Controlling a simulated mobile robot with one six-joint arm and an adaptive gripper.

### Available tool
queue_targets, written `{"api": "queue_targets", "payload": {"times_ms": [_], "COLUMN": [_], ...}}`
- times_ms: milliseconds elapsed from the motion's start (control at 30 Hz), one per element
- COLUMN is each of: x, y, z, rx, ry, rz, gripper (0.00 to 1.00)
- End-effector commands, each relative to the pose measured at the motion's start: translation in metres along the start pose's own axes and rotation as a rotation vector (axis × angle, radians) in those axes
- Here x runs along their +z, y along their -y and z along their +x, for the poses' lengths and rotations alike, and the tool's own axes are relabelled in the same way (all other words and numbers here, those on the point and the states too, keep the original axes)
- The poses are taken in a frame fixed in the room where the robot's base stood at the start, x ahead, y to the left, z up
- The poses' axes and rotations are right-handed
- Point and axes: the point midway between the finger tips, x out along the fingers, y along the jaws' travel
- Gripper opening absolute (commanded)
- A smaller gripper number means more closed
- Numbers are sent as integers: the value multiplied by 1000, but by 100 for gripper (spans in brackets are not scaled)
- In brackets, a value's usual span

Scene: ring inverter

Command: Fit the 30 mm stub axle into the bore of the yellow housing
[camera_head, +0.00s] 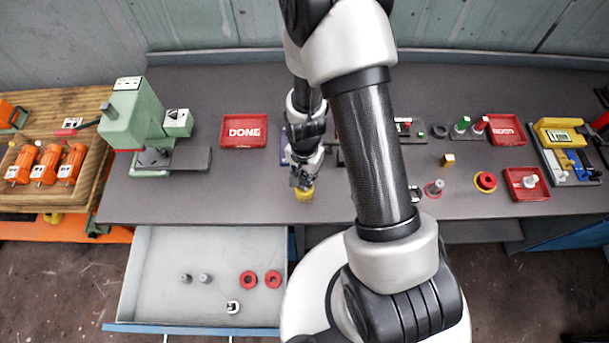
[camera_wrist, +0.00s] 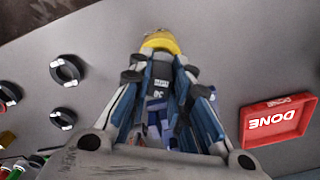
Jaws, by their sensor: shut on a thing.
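My gripper (camera_head: 303,184) points down just above the front edge of the bench. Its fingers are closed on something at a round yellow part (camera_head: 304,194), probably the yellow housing. In the wrist view the yellow part (camera_wrist: 160,42) shows at and just past the fingertips, with a little grey at its far side. The bore is not visible. I cannot tell whether the fingers hold the yellow part itself or a stub axle hidden between them, nor whether the yellow part touches the bench.
A red DONE tray (camera_head: 243,131) and a green press (camera_head: 135,115) stand to the left. An open drawer (camera_head: 160,240) below the bench holds grey pins and red rings. Black rings (camera_wrist: 65,70) lie apart from the gripper. A small yellow block (camera_head: 448,160) and red tray (camera_head: 540,193) are right.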

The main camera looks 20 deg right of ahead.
Motion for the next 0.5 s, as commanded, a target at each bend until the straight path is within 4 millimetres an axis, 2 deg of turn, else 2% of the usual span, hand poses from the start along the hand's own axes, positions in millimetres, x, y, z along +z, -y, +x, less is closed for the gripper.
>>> {"api": "queue_targets", "payload": {"times_ms": [500], "x": [0], "y": [0], "z": [14], "rx": [-1], "ry": [-1], "rz": [0], "gripper": [0]}}
